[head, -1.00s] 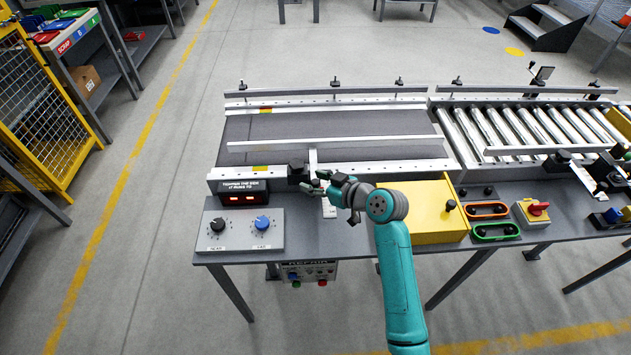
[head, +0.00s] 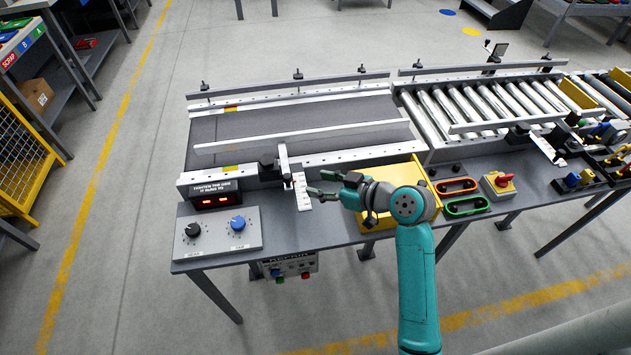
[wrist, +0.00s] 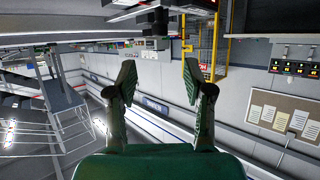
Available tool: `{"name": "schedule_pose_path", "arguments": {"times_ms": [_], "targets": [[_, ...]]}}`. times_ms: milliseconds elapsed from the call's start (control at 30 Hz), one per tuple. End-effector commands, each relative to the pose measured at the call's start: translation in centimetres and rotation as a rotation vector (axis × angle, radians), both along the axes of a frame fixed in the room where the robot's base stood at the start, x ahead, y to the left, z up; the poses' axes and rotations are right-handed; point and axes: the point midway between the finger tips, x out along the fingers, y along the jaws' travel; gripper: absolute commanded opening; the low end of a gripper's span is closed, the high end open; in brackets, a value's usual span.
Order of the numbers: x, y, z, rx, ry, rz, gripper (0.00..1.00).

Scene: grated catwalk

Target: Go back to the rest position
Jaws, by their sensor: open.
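My gripper (head: 318,183) is open and empty at the end of my teal arm. In the head view it points left, just right of the white scale strip (head: 302,192) and the black clamp with a grey arm (head: 284,164) at the conveyor's front rail. A gap shows between it and the clamp. In the wrist view the two fingers (wrist: 160,84) stand apart with nothing between them.
The grey conveyor belt (head: 300,118) lies behind. A panel with a black and a blue knob (head: 217,236) and a red-lit display (head: 216,196) stand left. A yellow box (head: 376,219), two oval handles and a red switch (head: 504,180) are right.

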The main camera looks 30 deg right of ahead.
Motion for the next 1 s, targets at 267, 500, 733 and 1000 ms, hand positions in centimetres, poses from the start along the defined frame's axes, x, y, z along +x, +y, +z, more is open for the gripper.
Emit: {"name": "schedule_pose_path", "arguments": {"times_ms": [267, 500, 733, 1000], "targets": [[0.0, 0.0, 0.0, 0.0, 0.0, 0.0, 0.52], [-0.1, 0.1, -0.1, 0.001, 0.002, -0.003, 0.52], [-2.4, 1.5, -3.5, 0.041, 0.039, -0.097, 0.52], [-8.6, 3.4, -8.8, 0.084, 0.084, -0.287, 0.52]]}}
